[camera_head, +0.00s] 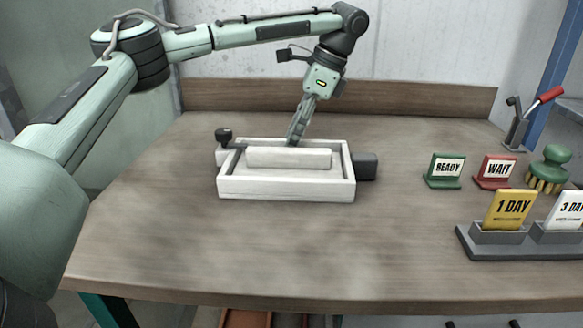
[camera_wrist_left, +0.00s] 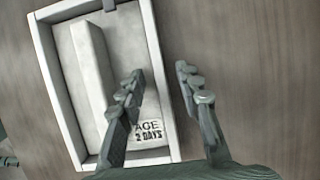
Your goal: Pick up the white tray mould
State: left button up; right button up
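The white tray mould (camera_head: 286,189) lies flat on the table, a shallow rectangular frame with a raised white bar (camera_head: 289,158) inside. It also shows in the left wrist view (camera_wrist_left: 156,42), with a label reading "AGE 2 DAYS" (camera_wrist_left: 148,130) inside it. My left gripper (camera_head: 293,140) points down at the tray's far wall. In the left wrist view my left gripper (camera_wrist_left: 160,74) is open, one finger over the tray's inside and the other over the table outside, with the wall between them. Contact cannot be told. My right gripper is not in view.
A dark knob (camera_head: 223,136) sits at the tray's back left and a dark block (camera_head: 365,166) at its right. READY (camera_head: 446,170) and WAIT (camera_head: 496,171) signs, a green brush (camera_head: 549,168) and a day-card holder (camera_head: 520,245) stand at the right. The table's front is clear.

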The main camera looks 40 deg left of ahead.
pick_arm(q)
grip_shut()
jog(key=shift+r, duration=0.25)
dwell(0.5)
